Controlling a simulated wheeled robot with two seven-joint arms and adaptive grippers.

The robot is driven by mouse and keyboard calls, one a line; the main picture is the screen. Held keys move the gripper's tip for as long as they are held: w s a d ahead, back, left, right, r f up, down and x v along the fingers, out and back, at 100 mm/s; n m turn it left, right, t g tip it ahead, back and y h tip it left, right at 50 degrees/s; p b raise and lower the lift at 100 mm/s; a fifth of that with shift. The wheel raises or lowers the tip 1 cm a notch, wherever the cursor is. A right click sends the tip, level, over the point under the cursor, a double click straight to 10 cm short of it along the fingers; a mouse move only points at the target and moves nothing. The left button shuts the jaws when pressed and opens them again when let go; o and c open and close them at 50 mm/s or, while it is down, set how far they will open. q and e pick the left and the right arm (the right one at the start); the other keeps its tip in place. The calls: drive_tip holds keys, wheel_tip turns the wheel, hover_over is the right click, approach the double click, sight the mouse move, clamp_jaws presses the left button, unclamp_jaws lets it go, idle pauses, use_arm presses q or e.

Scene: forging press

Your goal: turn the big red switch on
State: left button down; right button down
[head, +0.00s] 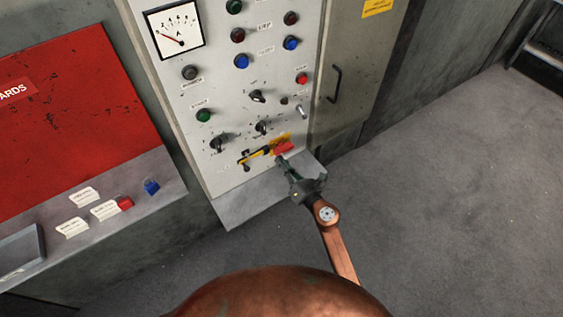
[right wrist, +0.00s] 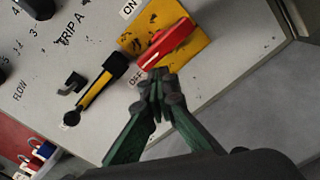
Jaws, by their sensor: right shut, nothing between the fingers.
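The big red switch (head: 283,146) sits on a yellow plate low on the grey control panel. In the right wrist view its red handle (right wrist: 167,43) lies slantwise across the worn yellow plate (right wrist: 192,50). An ON label (right wrist: 128,10) is at the upper left of the plate, and an OFF label (right wrist: 135,77) is by the handle's lower left end. My right gripper (head: 281,160) is shut and empty, its fingertips (right wrist: 158,75) right at that lower end. I cannot tell whether they touch it. My left gripper is not in view.
A black-and-yellow lever (right wrist: 100,85) is beside the switch. Black knobs (head: 262,127) and coloured buttons (head: 241,62) are above. A ledge (head: 245,203) juts out below the panel. A red board (head: 75,120) stands at left. Open floor (head: 460,200) is at right.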

drive_tip(key=shift+r+p, duration=0.9)
drive_tip(key=shift+r, duration=0.2)
idle(0.9)
drive_tip(key=shift+w+d+r+p, duration=0.2)
drive_tip(key=shift+d+r+p, duration=0.1)
drive_tip(key=shift+r+p, duration=0.15)
idle(1.0)
drive_tip(key=p, duration=0.1)
approach(281, 152)
drive_tip(key=shift+s+r, duration=0.15)
drive_tip(key=shift+r, duration=0.15)
idle(0.8)
idle(0.4)
